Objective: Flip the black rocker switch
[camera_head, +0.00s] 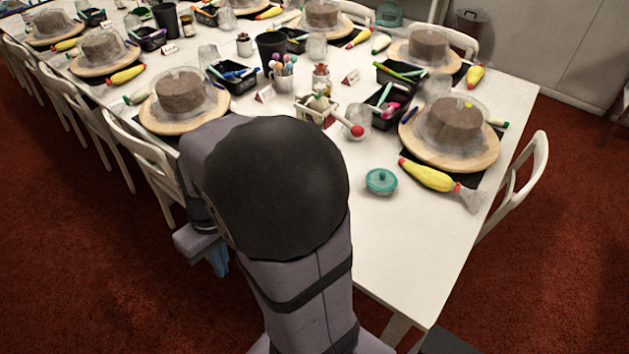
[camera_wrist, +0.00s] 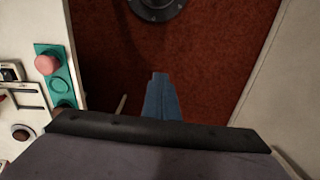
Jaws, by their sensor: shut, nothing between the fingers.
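My gripper (camera_wrist: 160,76) shows in the wrist view as blue fingers, closed together with nothing between them, above red carpet. In the head view its blue tip (camera_head: 219,262) shows beside my arm, below the table edge. A small black part in a pale frame, which looks like the black rocker switch (camera_wrist: 10,73), is at the left edge of the wrist view. It is cut off by the picture edge, and which way it is tipped cannot be told. My gripper is well to its right and apart from it. I cannot make out the switch in the head view.
Near the switch are a teal plate (camera_wrist: 55,84) with a pink button (camera_wrist: 47,64), a slotted part (camera_wrist: 27,96) and a round knob (camera_wrist: 20,132). The long white table (camera_head: 400,245) holds cakes on turntables, piping bags and black trays. White chairs (camera_head: 153,165) line its left side.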

